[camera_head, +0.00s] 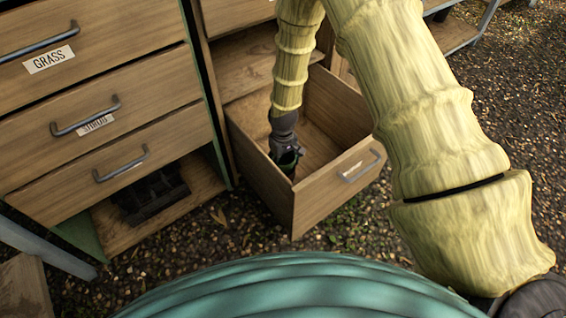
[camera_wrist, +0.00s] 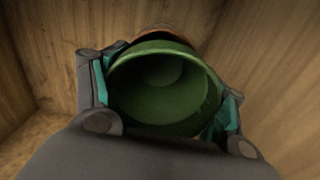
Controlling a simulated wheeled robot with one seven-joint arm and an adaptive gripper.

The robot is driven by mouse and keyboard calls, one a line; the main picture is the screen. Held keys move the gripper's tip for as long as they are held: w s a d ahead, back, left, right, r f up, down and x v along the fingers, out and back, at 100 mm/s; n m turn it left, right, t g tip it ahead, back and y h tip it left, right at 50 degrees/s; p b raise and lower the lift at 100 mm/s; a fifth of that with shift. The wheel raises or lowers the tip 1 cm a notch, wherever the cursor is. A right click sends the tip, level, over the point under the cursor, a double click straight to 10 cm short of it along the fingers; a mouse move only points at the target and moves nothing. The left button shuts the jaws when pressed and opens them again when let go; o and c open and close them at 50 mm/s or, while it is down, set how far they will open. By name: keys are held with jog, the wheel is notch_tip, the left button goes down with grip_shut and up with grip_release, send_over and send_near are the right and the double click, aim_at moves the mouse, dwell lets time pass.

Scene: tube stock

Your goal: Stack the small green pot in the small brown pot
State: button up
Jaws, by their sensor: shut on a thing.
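My gripper (camera_head: 286,157) reaches down inside the open wooden drawer (camera_head: 262,178), close to its left wall. In the wrist view the small green pot (camera_wrist: 160,90) sits between my teal-padded fingers, its round open mouth facing the camera. My gripper is shut on it. A strip of the small brown pot (camera_wrist: 165,31) shows just beyond the green pot's upper edge; the rest is hidden behind the green pot. I cannot tell how deep the green pot sits in it or whether they touch. In the head view my gripper hides most of both pots.
Wooden drawer walls rise close on both sides in the wrist view. A cabinet with closed labelled drawers (camera_head: 100,75) stands to the left, with a dark tray (camera_head: 150,195) on its lower shelf. Much of the drawer's floor right of my gripper is clear. Gravel ground lies around.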

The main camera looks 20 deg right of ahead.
jog(key=shift+f, duration=0.6)
jog(key=o, duration=1.2)
jog(key=shift+r, duration=0.1)
jog(key=shift+r, duration=0.55)
notch_tip(320, 180, up, 12)
jog(key=p, duration=0.5)
